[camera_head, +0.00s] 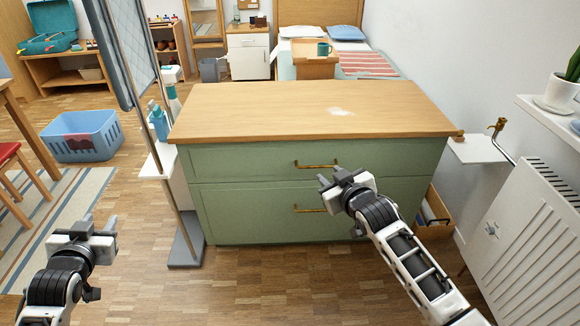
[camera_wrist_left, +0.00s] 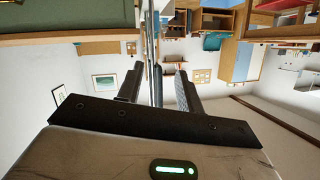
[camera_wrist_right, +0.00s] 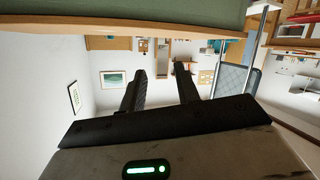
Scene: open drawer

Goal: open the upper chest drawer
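The green chest (camera_head: 225,216) with a wooden top stands in the middle of the head view. Its upper drawer (camera_head: 240,160) looks flush and closed, with a brass handle (camera_head: 316,165). The lower drawer's brass handle (camera_head: 306,210) is partly hidden by my right arm. My right gripper (camera_head: 329,180) is in front of the chest, just below the upper handle in the picture and not holding it. Its fingers are apart and empty in the right wrist view (camera_wrist_right: 159,84). My left gripper (camera_head: 97,222) is low at the left, away from the chest, open and empty.
A metal stand with a hanging panel (camera_head: 125,50) and a white shelf (camera_head: 158,160) are close to the chest's left side. A radiator (camera_head: 530,240) and a wooden box (camera_head: 434,216) are at the right. A blue basket (camera_head: 85,145) lies left. The floor before the chest is clear.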

